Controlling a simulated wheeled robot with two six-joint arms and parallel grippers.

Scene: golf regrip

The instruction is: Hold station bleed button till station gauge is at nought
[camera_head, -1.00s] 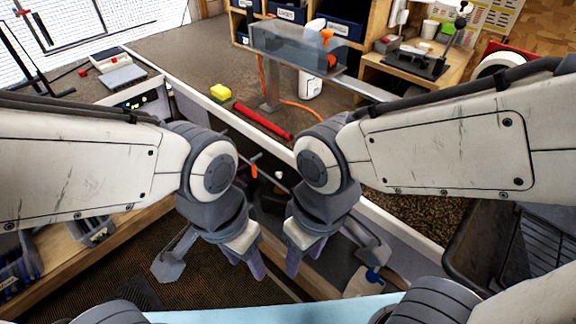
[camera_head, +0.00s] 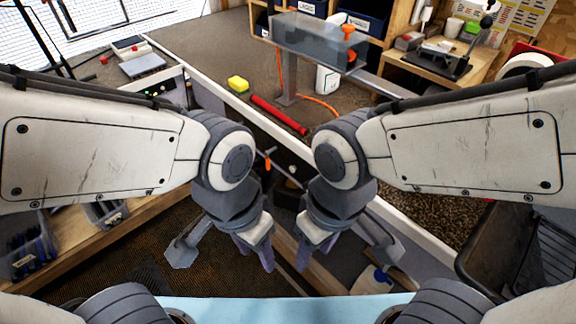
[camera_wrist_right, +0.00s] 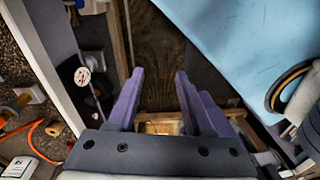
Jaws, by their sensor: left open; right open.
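A small round white dial, which looks like a gauge (camera_wrist_right: 83,75), shows at the left in the right wrist view, beside a dark recess. Its reading is too small to tell. I cannot make out a bleed button for certain. My left gripper (camera_head: 256,258) is open and empty at the lower middle of the head view. My right gripper (camera_head: 314,256) is open and empty just right of it; its two spread purple fingers also show in the right wrist view (camera_wrist_right: 160,73). Both hang in front of the bench, apart from the dial.
A clear tray (camera_head: 318,37) stands on a post behind. A black crate (camera_head: 500,245) is at the right. A light blue surface (camera_head: 285,309) lies nearest me.

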